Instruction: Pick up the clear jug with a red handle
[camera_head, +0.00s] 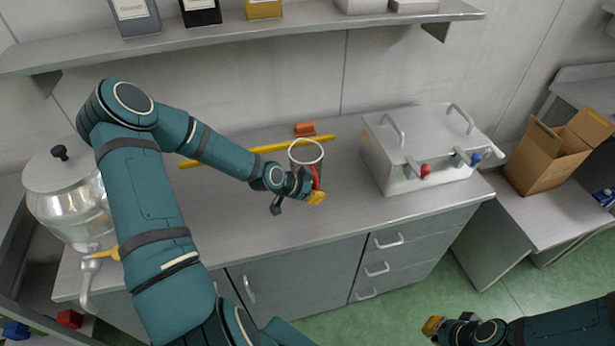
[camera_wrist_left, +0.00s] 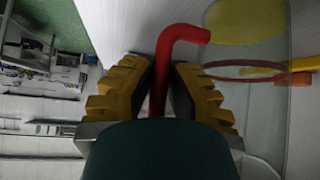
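The clear jug (camera_head: 305,153) with a red handle (camera_head: 316,178) is at the middle of the steel counter, upright, with its rim facing up. In the left wrist view its clear wall (camera_wrist_left: 275,110) is at the right, and the red handle (camera_wrist_left: 180,34) runs down between the yellow fingers. My left gripper (camera_head: 317,197) is at the jug's near side. Its fingers (camera_wrist_left: 163,85) are close on both sides of the handle and appear shut on it. The jug's base is hidden, so I cannot tell if it touches the counter. My right gripper (camera_head: 434,326) is low at the right, above the floor, away from the jug.
A yellow bar (camera_head: 270,148) and an orange block (camera_head: 304,129) lie behind the jug. A steel box with handles (camera_head: 415,145) stands to its right, and a steel vessel (camera_head: 70,205) at the left. A cardboard box (camera_head: 545,160) is farther right. A shelf (camera_head: 250,30) runs above.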

